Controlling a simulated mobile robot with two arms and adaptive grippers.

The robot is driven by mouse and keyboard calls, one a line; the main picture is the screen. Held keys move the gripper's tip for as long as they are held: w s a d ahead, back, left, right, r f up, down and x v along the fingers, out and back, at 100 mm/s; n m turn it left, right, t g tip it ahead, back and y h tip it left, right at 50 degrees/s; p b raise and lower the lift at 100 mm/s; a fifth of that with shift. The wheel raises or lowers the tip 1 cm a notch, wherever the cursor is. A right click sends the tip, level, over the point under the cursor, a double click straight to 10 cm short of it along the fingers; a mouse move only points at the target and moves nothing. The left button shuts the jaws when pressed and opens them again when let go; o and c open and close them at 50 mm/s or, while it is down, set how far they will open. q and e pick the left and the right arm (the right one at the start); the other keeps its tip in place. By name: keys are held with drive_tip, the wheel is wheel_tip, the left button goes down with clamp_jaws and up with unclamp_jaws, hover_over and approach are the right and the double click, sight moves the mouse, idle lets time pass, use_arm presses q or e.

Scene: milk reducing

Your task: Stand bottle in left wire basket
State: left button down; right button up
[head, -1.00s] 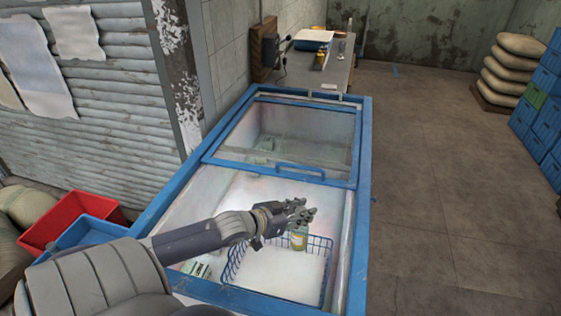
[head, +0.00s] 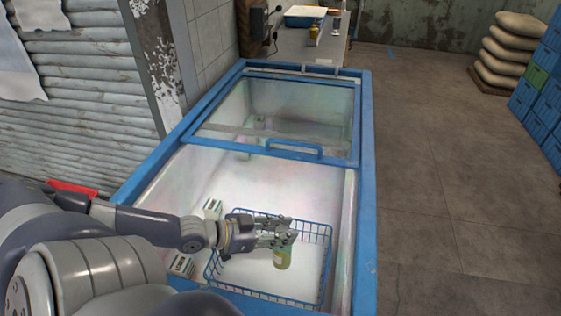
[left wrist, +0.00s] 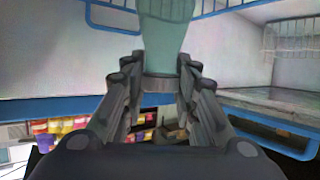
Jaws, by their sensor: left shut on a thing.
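The bottle (head: 282,259) is greenish with a yellowish label, and it hangs upright below my left gripper's fingers. My left gripper (head: 281,236) is shut on the bottle's upper part. In the left wrist view, the bottle (left wrist: 166,40) shows between the two fingers of the gripper (left wrist: 160,90). The blue wire basket (head: 325,262) is inside the open front part of the chest freezer. The bottle appears within the basket's outline; whether its base touches the basket floor I cannot tell. My right gripper is not in view.
The blue-framed chest freezer (head: 366,200) has a sliding glass lid (head: 290,110) over its far half. Cartons (head: 181,266) stand left of the basket. A table (head: 300,48) is behind the freezer. Stacked sacks (head: 505,55) and blue crates (head: 545,100) stand at the right. The floor between is clear.

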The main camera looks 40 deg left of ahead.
use_arm(q)
wheel_tip(320, 180, down, 5)
drive_tip(key=shift+r+b, duration=0.2)
drive_tip(key=shift+b, duration=0.9)
drive_tip(key=c, duration=1.3)
unclamp_jaws()
drive_tip(key=shift+f, duration=0.15)
drive_tip(key=shift+p+v, duration=2.15)
drive_tip(key=shift+v, duration=1.7)
